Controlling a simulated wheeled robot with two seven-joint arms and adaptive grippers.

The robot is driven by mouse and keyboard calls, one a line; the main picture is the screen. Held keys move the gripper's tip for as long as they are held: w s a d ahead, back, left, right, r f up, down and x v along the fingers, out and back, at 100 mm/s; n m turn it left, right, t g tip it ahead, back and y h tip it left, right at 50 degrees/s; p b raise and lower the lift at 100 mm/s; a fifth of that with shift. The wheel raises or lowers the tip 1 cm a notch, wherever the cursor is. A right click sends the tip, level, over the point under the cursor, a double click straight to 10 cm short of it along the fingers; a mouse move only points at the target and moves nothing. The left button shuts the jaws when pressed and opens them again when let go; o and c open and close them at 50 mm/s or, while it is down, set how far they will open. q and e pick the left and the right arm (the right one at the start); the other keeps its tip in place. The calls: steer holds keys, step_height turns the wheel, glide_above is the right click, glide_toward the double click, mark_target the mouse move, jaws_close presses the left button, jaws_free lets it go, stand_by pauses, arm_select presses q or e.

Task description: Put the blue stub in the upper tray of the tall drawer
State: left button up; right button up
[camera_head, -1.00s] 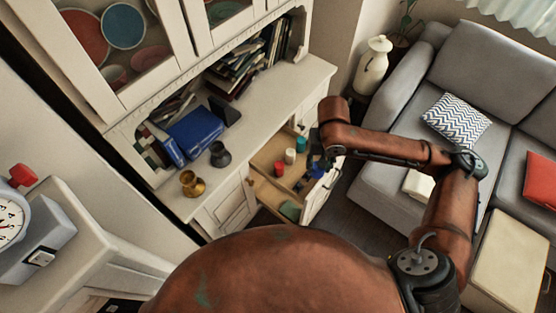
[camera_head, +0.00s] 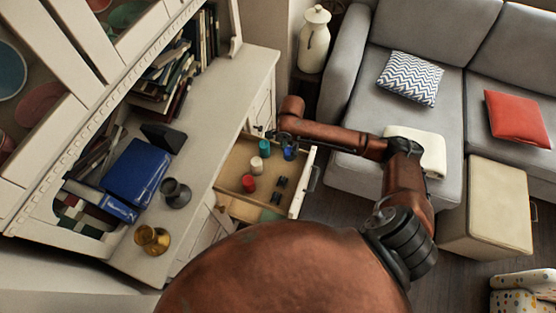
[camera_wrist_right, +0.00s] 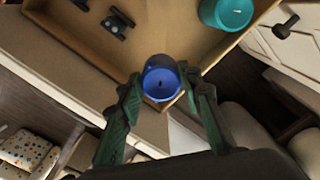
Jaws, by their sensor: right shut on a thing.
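My right gripper (camera_head: 287,143) is shut on the blue stub (camera_head: 290,153), at the far right corner of the open drawer's upper tray (camera_head: 232,172). In the right wrist view the blue stub (camera_wrist_right: 161,82) sits upright between the green fingers of my right gripper (camera_wrist_right: 160,92). Behind it is the tray's corner; whether it touches the tray cannot be told. A teal stub (camera_head: 265,148), a white stub (camera_head: 257,165) and a red stub (camera_head: 248,184) stand in a row in the tray. My left gripper is out of view.
Small black items (camera_head: 280,190) lie in the tray near the front panel (camera_head: 303,180). A cabinet top (camera_head: 215,140) with a blue box (camera_head: 140,172) and two goblets is on the left. A grey sofa (camera_head: 355,100) stands right.

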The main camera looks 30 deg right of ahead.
mark_target(289, 151)
steer(key=shift+d+f, duration=0.1)
steer(key=shift+f, duration=0.8)
step_height(289, 151, down, 5)
steer(key=shift+f+b, duration=0.1)
steer(key=shift+b, duration=0.9)
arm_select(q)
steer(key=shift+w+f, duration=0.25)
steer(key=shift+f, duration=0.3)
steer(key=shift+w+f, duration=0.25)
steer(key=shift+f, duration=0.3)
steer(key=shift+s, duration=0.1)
arm_select(e)
steer(key=shift+s, duration=0.1)
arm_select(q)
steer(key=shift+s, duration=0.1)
arm_select(e)
steer(key=o, duration=1.2)
steer(key=shift+c, duration=0.2)
steer(key=shift+r, duration=0.2)
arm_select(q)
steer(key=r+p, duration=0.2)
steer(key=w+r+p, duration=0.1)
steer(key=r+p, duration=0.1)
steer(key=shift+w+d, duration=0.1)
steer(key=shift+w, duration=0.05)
arm_select(e)
step_height(289, 151, up, 12)
steer(key=shift+f, duration=0.1)
